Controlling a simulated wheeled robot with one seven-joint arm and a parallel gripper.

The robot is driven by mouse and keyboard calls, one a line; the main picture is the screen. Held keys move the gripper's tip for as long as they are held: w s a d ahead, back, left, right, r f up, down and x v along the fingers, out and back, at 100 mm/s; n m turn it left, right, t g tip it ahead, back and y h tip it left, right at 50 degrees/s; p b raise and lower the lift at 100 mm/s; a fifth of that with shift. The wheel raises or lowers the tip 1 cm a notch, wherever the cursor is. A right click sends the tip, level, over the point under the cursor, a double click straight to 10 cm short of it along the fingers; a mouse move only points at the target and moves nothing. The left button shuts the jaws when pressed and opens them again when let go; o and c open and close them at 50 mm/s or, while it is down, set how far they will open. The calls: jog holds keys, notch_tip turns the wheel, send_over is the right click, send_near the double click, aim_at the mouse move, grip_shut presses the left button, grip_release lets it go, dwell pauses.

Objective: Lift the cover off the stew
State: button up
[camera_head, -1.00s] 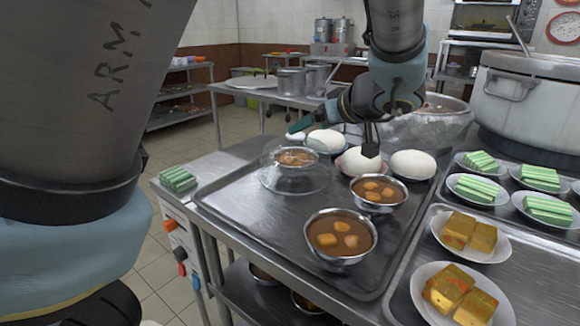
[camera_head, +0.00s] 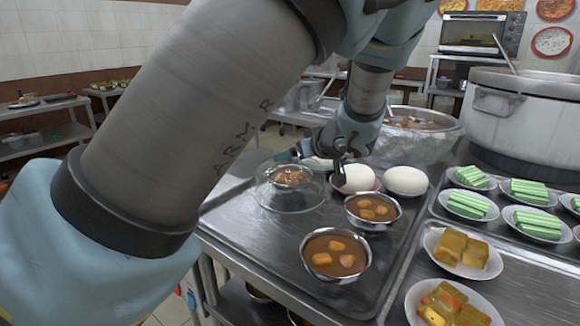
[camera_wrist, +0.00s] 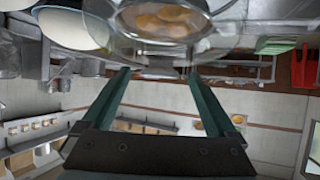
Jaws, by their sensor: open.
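A clear, see-through cover (camera_head: 268,203) stands over a small metal bowl of stew (camera_head: 291,177) on the left part of the metal tray. The cover and the stew inside it also show at the top of the wrist view (camera_wrist: 165,45). My gripper (camera_head: 284,155) is just above and behind the cover in the head view. In the wrist view its two green fingers (camera_wrist: 157,76) are spread apart with nothing between them, and their tips are close to the cover. I cannot tell whether they touch it.
Two uncovered stew bowls (camera_head: 335,255) (camera_head: 372,210) stand on the tray (camera_head: 276,250) right of the cover. White buns (camera_head: 405,181) sit behind them. Plates of green layered cakes (camera_head: 467,204) and yellow cakes (camera_head: 461,252) fill the right side. A large pot (camera_head: 530,115) stands behind.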

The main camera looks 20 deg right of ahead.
jog(key=shift+w+f, duration=0.2)
jog(key=shift+w, duration=0.05)
jog(key=shift+c, duration=0.4)
grip_shut()
dwell(0.4)
